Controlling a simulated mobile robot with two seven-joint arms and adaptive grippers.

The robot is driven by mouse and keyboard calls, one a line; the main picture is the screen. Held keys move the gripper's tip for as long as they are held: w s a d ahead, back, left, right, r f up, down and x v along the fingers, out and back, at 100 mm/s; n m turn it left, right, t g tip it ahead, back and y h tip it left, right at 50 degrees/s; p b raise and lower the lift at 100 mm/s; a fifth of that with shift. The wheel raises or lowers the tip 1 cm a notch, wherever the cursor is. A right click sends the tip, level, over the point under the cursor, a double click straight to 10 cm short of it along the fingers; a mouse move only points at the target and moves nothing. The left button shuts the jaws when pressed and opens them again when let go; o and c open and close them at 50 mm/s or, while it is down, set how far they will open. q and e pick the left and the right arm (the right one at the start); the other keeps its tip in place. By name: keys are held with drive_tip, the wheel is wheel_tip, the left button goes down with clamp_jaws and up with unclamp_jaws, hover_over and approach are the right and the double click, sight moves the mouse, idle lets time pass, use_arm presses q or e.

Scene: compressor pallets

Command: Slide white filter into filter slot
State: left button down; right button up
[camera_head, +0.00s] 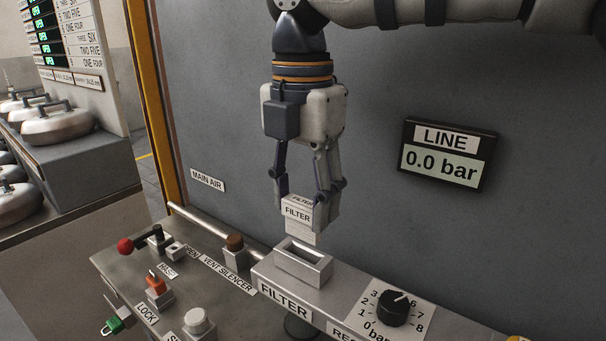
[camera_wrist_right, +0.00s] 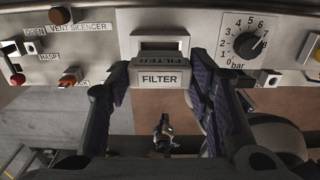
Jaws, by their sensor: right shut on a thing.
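The white filter (camera_head: 298,215) is a small white block with a FILTER label. My right gripper (camera_head: 304,203) points down and is shut on it, with one finger on each side. The filter hangs upright above the filter slot (camera_head: 318,273), a raised rectangular metal frame on the panel. From the head it appears apart from the slot, a little above its far edge. In the right wrist view the filter (camera_wrist_right: 160,79) lies between the fingers, and the slot (camera_wrist_right: 160,43) shows just beyond it. My left gripper is not in view.
A black regulator knob (camera_head: 394,308) sits right of the slot. Left of it are a brown vent silencer (camera_head: 234,243), a red-knobbed lever (camera_head: 126,245) and an orange lock switch (camera_head: 156,284). A LINE display (camera_head: 446,158) reads 0.0 bar on the grey back wall.

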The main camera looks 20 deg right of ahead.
sight(303, 237)
drive_tip(key=shift+f, duration=0.8)
drive_tip(key=shift+f, duration=2.05)
idle(0.4)
drive_tip(key=o, duration=1.6)
drive_tip(key=shift+o, duration=0.2)
wheel_tip(303, 237, up, 12)
drive_tip(key=shift+r, duration=0.1)
